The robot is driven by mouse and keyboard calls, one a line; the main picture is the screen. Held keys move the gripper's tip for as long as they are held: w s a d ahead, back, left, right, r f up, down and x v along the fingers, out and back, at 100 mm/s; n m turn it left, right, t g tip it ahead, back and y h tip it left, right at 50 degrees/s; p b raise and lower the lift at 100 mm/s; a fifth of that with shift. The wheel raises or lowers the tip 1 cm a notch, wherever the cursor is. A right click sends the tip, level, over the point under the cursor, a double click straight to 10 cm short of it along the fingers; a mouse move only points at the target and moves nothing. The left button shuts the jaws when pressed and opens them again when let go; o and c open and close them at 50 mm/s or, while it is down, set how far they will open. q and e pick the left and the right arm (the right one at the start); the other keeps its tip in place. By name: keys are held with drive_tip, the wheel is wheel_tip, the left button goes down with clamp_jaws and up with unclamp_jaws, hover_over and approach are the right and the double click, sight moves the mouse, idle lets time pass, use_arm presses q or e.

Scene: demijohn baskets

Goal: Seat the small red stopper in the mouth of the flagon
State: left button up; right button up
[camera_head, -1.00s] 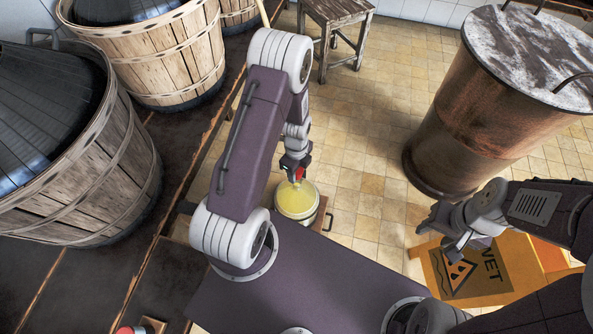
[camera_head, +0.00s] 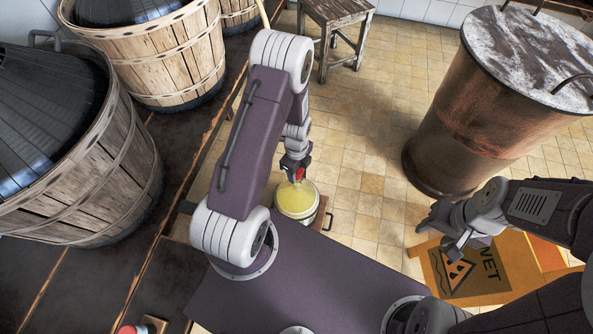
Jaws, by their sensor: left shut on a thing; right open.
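The flagon (camera_head: 297,205) is a round vessel with a yellow top and a pale rim, standing low beyond the front edge of my base. My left gripper (camera_head: 298,178) is over it, pointing down. It is shut on the small red stopper (camera_head: 300,173), of which only a little red shows between the fingers. The flagon's mouth is hidden under the gripper, and I cannot tell whether the stopper touches it. My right gripper (camera_head: 433,220) is open and empty at the right, in front of the metal drum.
Large wooden baskets (camera_head: 80,165) with dark demijohns stand at the left. A rusty drum (camera_head: 470,130) stands at the right, with an orange warning sign (camera_head: 465,275) below it. A wooden stool (camera_head: 335,30) is at the back. The tiled floor between is clear.

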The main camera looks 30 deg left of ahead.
sight(297, 177)
use_arm(q)
drive_tip(key=shift+f+b, duration=1.2)
drive_tip(key=shift+f, duration=0.7)
drive_tip(key=o, duration=1.4)
wheel_tip(297, 177, up, 9)
drive_tip(key=p, duration=0.4)
drive_tip(key=shift+f, duration=0.2)
drive_tip(key=shift+r, duration=0.3)
